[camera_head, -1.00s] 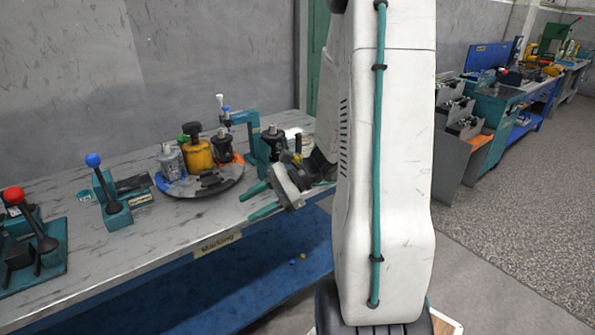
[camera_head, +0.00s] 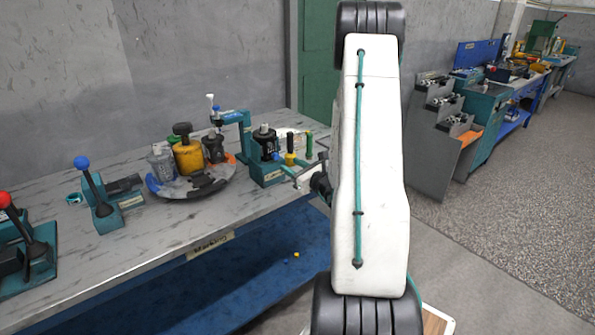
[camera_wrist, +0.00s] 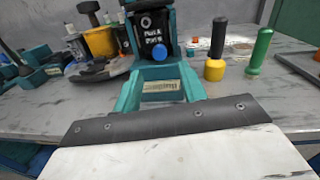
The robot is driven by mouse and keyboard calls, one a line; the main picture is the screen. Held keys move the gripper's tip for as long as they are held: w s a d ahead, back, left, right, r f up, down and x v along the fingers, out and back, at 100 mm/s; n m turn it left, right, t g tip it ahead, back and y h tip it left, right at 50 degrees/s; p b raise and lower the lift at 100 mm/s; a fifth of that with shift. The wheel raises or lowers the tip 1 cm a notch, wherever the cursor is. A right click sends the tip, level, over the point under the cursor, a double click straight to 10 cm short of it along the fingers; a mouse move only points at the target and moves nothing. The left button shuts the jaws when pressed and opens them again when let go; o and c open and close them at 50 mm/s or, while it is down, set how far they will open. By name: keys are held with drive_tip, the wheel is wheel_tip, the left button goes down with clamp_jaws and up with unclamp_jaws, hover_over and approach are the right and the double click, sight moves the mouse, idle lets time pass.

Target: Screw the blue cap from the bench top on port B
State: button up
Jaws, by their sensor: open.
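A black motor (camera_head: 265,143) stands upright in a teal fixture (camera_head: 267,173) on the bench (camera_head: 110,258). In the wrist view the motor (camera_wrist: 154,27) carries a white label reading Port A and Port B. A round blue cap (camera_wrist: 158,54) shows low on the motor's front; whether it is on a port or just in front is unclear. My gripper (camera_head: 302,168) is open and empty, in front of the fixture. Its teal fingers (camera_wrist: 160,72) point toward the motor, with a labelled fixture base showing between them.
A yellow-and-black tool (camera_wrist: 216,55) and a green-handled tool (camera_wrist: 259,52) stand right of the motor. A round tray (camera_head: 200,190) with a yellow pot (camera_head: 188,156) and dark canisters lies left. Blue- and red-knobbed levers stand farther left.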

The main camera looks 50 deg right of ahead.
sight(277, 157)
drive_tip(key=shift+w+d, duration=0.15)
drive_tip(key=shift+w, duration=0.85)
drive_tip(key=shift+w+d, duration=0.2)
drive_tip(key=shift+w, duration=0.85)
drive_tip(key=shift+w+d, duration=0.15)
drive_tip(key=shift+w, duration=0.85)
clamp_jaws()
drive_tip(key=m, duration=0.2)
drive_tip(key=shift+m, duration=0.4)
drive_tip(key=shift+c, duration=1.2)
unclamp_jaws()
